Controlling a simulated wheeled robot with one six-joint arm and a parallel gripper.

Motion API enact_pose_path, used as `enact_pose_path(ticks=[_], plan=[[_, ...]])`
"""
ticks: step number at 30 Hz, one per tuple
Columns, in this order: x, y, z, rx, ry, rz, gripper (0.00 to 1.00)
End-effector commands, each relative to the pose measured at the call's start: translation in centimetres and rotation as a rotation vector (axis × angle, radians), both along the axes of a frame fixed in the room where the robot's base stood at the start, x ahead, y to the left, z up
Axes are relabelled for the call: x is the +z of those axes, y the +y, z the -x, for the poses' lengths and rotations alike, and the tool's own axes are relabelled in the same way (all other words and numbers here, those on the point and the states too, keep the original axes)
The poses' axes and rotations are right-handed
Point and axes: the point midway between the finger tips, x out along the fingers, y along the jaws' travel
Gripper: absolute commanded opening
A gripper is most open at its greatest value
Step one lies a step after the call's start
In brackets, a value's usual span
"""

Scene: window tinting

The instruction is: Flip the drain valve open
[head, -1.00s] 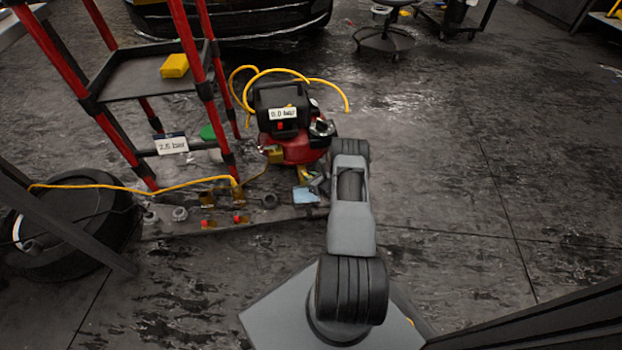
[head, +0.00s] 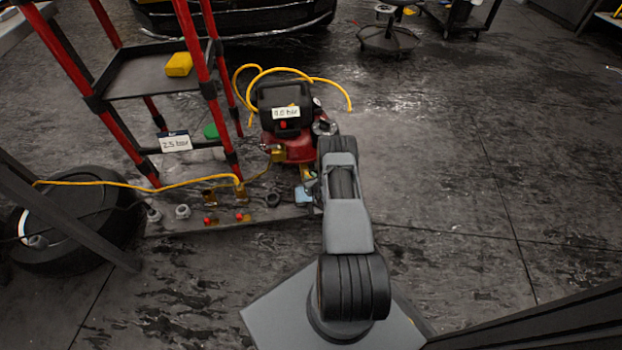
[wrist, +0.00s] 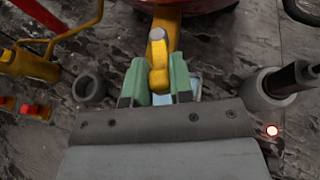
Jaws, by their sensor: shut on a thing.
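The drain valve's yellow lever (wrist: 160,72) shows in the wrist view, below the edge of the red compressor tank (wrist: 190,5). My gripper (wrist: 159,82) has its green fingertips on either side of the lever and is shut on it. The lever points back toward my wrist and has a grey rounded end. In the head view the red compressor (head: 292,147) with its black top stands beyond my arm, and my arm hides most of the gripper and the valve.
A light blue pad (head: 303,195) lies by the gripper on a low board with several fittings (head: 211,219). A red-legged rack (head: 208,90) stands to the left, with a yellow hose (head: 150,185) running past it. A tyre (head: 75,235) lies at far left.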

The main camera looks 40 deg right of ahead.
Motion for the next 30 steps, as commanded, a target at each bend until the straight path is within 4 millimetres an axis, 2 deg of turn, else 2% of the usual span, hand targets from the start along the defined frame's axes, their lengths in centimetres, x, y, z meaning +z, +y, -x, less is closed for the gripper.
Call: enact_pose_path(ticks=[3,4,12,19,23,30], plan=[[0.1,0.0,-0.1,0.002,-0.002,0.001,0.0],[0.1,0.0,-0.1,0.002,-0.002,0.001,0.22],[0.0,0.0,0.0,0.002,-0.001,0.0,0.47],[0.1,0.0,0.1,0.002,0.0,-0.001,0.47],[0.5,0.1,0.9,0.001,0.002,-0.002,0.47],[2.5,1.0,4.9,0.0,0.002,-0.004,0.47]])
